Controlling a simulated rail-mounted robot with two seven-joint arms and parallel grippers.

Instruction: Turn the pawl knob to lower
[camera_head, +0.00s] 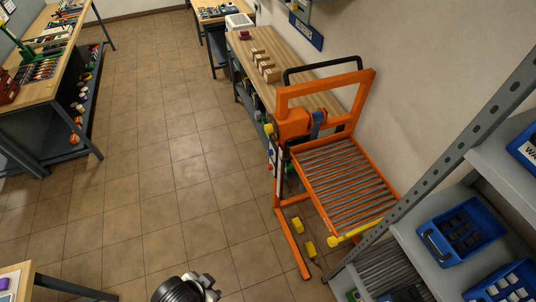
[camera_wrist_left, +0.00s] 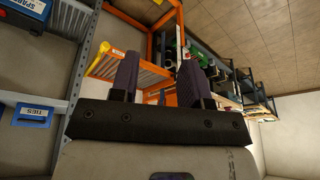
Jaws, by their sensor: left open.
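The orange lift (camera_head: 325,90) stands right of centre in the head view, with a roller platform (camera_head: 345,187) in its frame. A small yellow knob (camera_head: 268,128) sits at the left side of its upright; I cannot tell for sure that it is the pawl knob, nor read its setting. In the left wrist view, my left gripper (camera_wrist_left: 160,68) is open and empty, its two dark fingers apart. The orange lift (camera_wrist_left: 154,45) shows beyond the fingers, not touching them as far as I can see. My right gripper is not seen.
A grey shelf rack with blue bins (camera_head: 462,238) stands close at the right of the lift. A wooden bench (camera_head: 285,72) runs behind the lift along the wall. Open tiled floor (camera_head: 170,170) lies left of the lift. Part of my arm shows at the bottom.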

